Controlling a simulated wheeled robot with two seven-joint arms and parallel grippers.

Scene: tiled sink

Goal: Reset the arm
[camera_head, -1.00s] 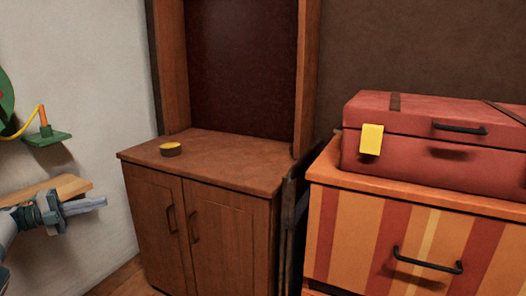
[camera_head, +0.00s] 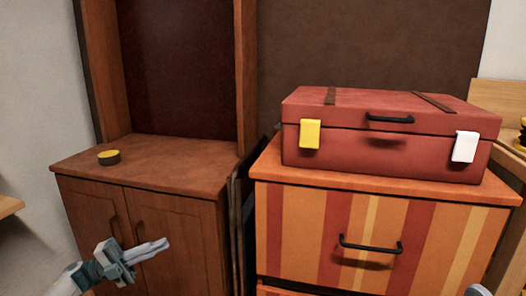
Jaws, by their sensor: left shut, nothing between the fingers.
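My left gripper (camera_head: 150,249) shows at the lower left, in front of the wooden cabinet's doors. Its fingers are together and empty, pointing right. Its arm comes in from the bottom left. Small pale parts, probably of my right arm (camera_head: 478,290), show at the bottom right edge, but its fingers are out of the picture.
A wooden cabinet (camera_head: 190,165) holds a small round yellow-topped object (camera_head: 108,157). To its right, a red suitcase (camera_head: 400,140) with yellow and white tags lies on a striped drawer chest (camera_head: 345,215). A wooden ledge (camera_head: 8,205) is at the left edge.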

